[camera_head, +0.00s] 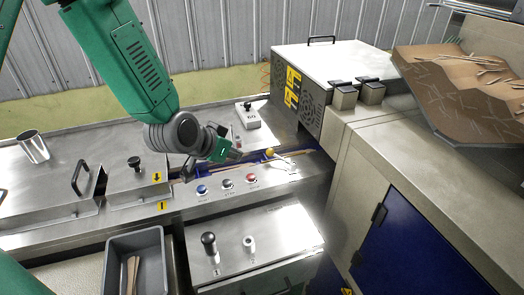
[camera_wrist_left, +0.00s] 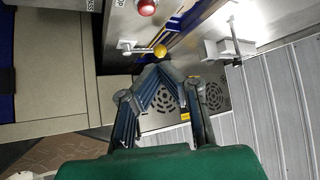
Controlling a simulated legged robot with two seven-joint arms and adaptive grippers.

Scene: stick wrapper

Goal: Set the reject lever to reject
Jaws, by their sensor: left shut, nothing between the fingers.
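A lever with a yellow ball knob (camera_head: 269,152), which I take to be the reject lever, stands on the machine's steel front deck, right of the red button. In the left wrist view the yellow knob (camera_wrist_left: 160,51) sits at the right end of a thin metal rod. Its position label cannot be read. My left gripper (camera_head: 238,154) is just left of the knob in the head view. In the wrist view the fingertips (camera_wrist_left: 157,72) meet close below the knob, shut and empty; contact with it cannot be confirmed. My right gripper is not in view.
Blue, black and red buttons (camera_head: 227,183) line the front deck below the gripper. A blue channel with sticks runs behind the lever. A vented housing (camera_head: 312,95) rises close on the right.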

